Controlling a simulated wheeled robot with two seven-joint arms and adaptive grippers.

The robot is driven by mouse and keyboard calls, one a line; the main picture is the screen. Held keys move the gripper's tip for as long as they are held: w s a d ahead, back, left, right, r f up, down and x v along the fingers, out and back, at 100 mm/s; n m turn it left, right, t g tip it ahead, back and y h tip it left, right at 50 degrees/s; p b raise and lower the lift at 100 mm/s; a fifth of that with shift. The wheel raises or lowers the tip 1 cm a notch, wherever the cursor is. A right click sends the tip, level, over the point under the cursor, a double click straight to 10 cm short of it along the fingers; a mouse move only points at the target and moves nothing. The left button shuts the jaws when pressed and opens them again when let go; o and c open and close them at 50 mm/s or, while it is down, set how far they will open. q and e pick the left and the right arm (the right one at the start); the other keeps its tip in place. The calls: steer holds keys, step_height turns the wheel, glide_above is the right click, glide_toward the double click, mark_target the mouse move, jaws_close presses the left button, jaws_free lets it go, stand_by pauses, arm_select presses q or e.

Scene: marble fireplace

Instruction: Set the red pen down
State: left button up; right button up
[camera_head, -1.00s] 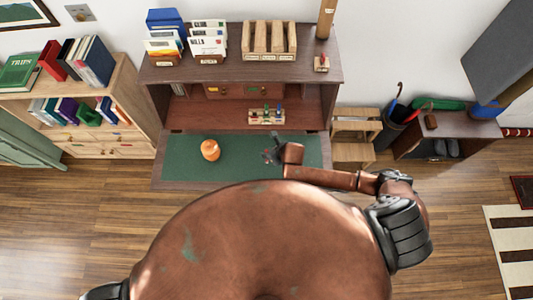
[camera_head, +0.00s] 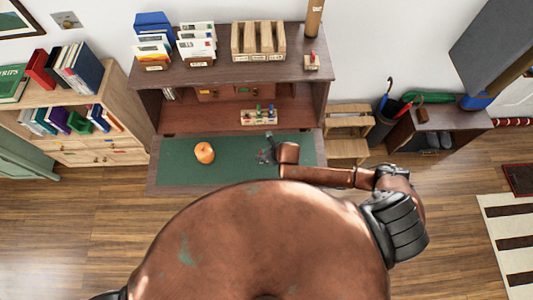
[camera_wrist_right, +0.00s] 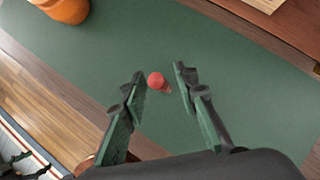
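A small red thing (camera_wrist_right: 156,80), probably the red pen seen nearly end-on, shows between the fingers of my right gripper (camera_wrist_right: 159,74) in the right wrist view. Green desk surface shows between it and each finger, so the fingers look open and not touching it. I cannot tell whether it stands or lies on the green mat (camera_wrist_right: 240,95). In the head view my right gripper (camera_head: 266,156) is over the right part of the green mat (camera_head: 175,172); the red thing cannot be made out there. My left gripper is out of view.
An orange round pot (camera_head: 204,153) stands on the mat to the left. Behind the mat, a small rack (camera_head: 258,118) with coloured items sits inside the desk. Letter holders (camera_head: 197,50) and a wooden sorter (camera_head: 258,42) stand on top. The mat's middle is clear.

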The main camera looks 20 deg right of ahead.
steer(key=v, duration=1)
steer(key=shift+s+r, duration=0.15)
steer(key=shift+r, duration=0.15)
steer(key=shift+d, duration=0.1)
